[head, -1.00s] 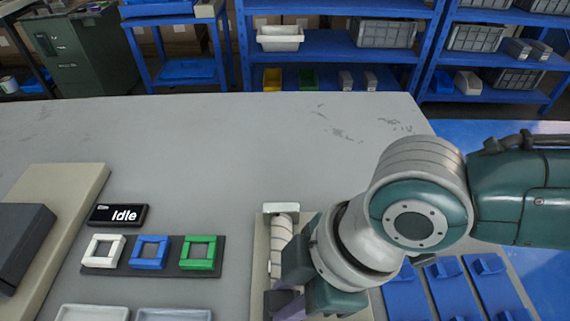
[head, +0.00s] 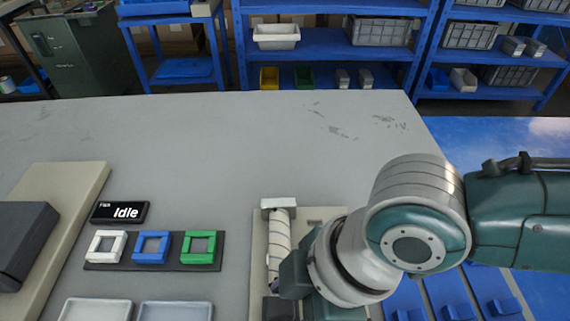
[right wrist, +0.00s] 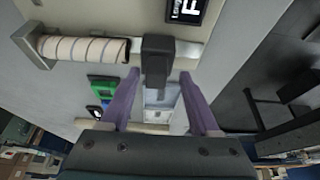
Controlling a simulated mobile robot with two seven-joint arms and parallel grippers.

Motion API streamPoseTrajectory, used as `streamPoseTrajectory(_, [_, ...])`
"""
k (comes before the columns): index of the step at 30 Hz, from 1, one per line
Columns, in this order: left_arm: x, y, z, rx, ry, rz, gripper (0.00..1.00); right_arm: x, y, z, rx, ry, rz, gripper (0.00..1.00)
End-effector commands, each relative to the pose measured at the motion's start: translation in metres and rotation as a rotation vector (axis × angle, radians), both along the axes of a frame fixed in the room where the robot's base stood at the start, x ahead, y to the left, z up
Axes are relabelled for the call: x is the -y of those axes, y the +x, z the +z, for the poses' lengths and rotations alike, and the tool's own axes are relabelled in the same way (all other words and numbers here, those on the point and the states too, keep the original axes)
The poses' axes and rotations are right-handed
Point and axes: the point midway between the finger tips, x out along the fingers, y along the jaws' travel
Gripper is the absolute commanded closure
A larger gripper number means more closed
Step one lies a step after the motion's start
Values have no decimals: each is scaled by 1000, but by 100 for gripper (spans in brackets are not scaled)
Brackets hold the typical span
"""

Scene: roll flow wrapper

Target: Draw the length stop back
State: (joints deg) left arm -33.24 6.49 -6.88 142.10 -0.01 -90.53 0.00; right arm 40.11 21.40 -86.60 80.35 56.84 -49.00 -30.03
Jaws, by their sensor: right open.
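A dark block, which I take to be the length stop (right wrist: 157,62), sits across a pale rail in the right wrist view. My right gripper (right wrist: 161,92) has two purple fingers spread apart, one on each side of the block in the picture. I see no contact between fingers and block. A white banded roll (right wrist: 85,49) lies to the left of the block. The roll also shows in the head view (head: 280,243), beside my right gripper, whose fingertips are hidden there. My left gripper is out of view.
In the head view, a display reading "Idle" (head: 120,212) stands behind white, blue and green square frames (head: 151,247). Two pale trays (head: 175,310) lie at the front. The table's back is clear.

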Motion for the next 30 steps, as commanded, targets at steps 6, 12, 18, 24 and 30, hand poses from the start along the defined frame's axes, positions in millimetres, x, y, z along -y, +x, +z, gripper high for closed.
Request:
streamPoseTrajectory(6, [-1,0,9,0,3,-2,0,10,1,27,3,1,0,38])
streamPoseTrajectory(12, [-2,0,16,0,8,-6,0,26,1,64,3,0,-1,38])
streamPoseTrajectory(18, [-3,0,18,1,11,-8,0,36,0,87,1,0,1,38])
streamPoseTrajectory(24, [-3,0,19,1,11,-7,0,38,0,92,0,0,0,38])
streamPoseTrajectory(30, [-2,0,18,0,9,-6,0,38,0,91,0,0,0,38])
